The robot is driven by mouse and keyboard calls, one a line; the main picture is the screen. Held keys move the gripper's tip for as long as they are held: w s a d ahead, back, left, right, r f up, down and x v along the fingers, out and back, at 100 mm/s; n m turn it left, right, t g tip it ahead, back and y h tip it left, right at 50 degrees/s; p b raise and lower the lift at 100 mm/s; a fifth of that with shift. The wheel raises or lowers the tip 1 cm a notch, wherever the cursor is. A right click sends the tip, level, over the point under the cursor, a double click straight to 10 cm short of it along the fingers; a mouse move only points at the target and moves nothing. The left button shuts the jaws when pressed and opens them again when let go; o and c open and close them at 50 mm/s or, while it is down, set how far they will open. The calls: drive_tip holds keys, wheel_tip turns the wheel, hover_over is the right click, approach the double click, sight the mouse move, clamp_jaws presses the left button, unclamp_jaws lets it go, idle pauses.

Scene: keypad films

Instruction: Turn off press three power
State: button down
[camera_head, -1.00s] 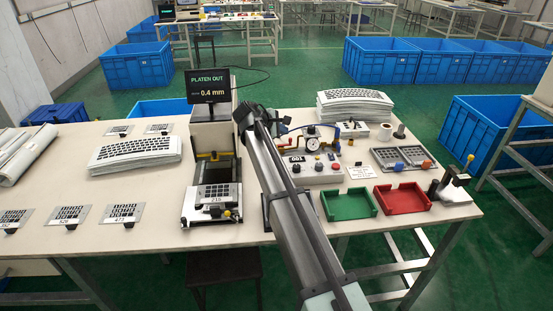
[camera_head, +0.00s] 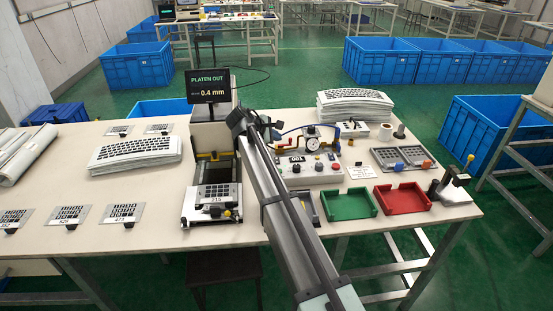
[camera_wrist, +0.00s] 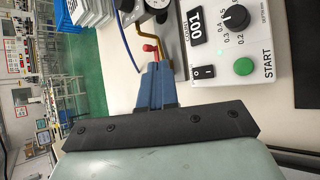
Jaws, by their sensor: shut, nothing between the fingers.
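The control box (camera_head: 318,173) stands on the bench right of my arm. In the wrist view its face (camera_wrist: 222,98) carries a counter reading 001 (camera_wrist: 196,27), a black dial (camera_wrist: 237,17), a green START button (camera_wrist: 243,66) and a small black rocker switch (camera_wrist: 204,72). Which way the rocker is set is hard to tell. My gripper (camera_wrist: 152,66) is shut and empty, left of the rocker and apart from it. A red knob on a brass pipe (camera_wrist: 149,48) shows just beyond the fingertips; contact cannot be told. In the head view my arm hides the gripper.
The press display (camera_head: 208,87) reads PLATEN OUT, 0.4 mm. A plate marked 215 (camera_head: 217,193) lies at the press front. Gauge piping (camera_head: 312,144) stands behind the control box. A green tray (camera_head: 347,204) and a red tray (camera_head: 402,198) lie in front of it.

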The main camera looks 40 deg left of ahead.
drive_tip(key=shift+w+a+f, duration=0.15)
drive_tip(key=shift+f, duration=1.65)
drive_tip(key=shift+w+a+f, duration=0.15)
drive_tip(key=shift+f, duration=1.6)
drive_tip(key=shift+f, duration=0.1)
drive_tip(key=shift+f, duration=0.3)
drive_tip(key=shift+w+f, duration=0.1)
drive_tip(key=shift+f, duration=0.2)
drive_tip(key=shift+r, duration=0.1)
drive_tip(key=shift+r, duration=0.65)
drive_tip(key=shift+s+d+r, duration=0.15)
drive_tip(key=shift+r, duration=1.1)
drive_tip(key=shift+s+d+r, duration=0.1)
drive_tip(key=shift+s+r, duration=0.05)
drive_tip(key=shift+r, duration=1.1)
